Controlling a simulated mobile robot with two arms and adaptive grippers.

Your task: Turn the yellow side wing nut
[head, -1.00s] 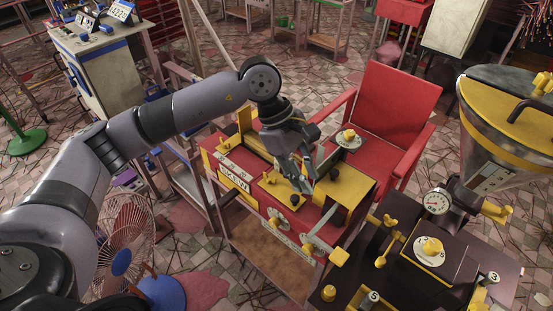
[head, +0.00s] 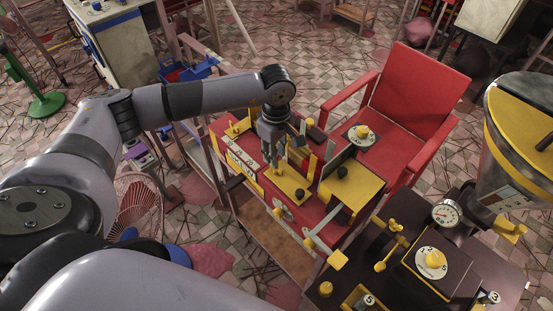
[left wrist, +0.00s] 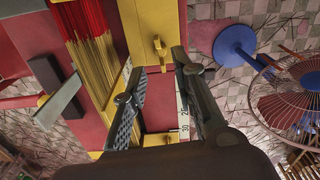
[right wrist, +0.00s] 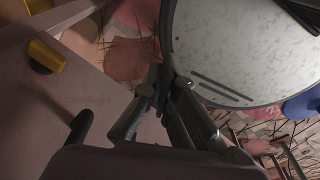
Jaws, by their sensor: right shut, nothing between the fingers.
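A yellow wing nut (left wrist: 159,47) sits on a yellow panel of the red extruder in the left wrist view. It lies beyond and between the spread fingers of my left gripper (left wrist: 157,72), which is open and empty. In the head view, my left gripper (head: 274,162) points down over the red and yellow extruder (head: 320,213). I cannot tell for sure which yellow knob there is that wing nut, as the gripper and arm hide part of the machine. My right gripper (right wrist: 165,82) is shut and empty in the right wrist view, beside a round pale disc.
A red armchair (head: 415,95) stands behind the extruder. A dark machine (head: 470,260) with a gauge (head: 446,213) and yellow knobs is at right. A fan (left wrist: 300,85) stands near the left gripper. Incense sticks (left wrist: 92,50) hang beside the yellow panel.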

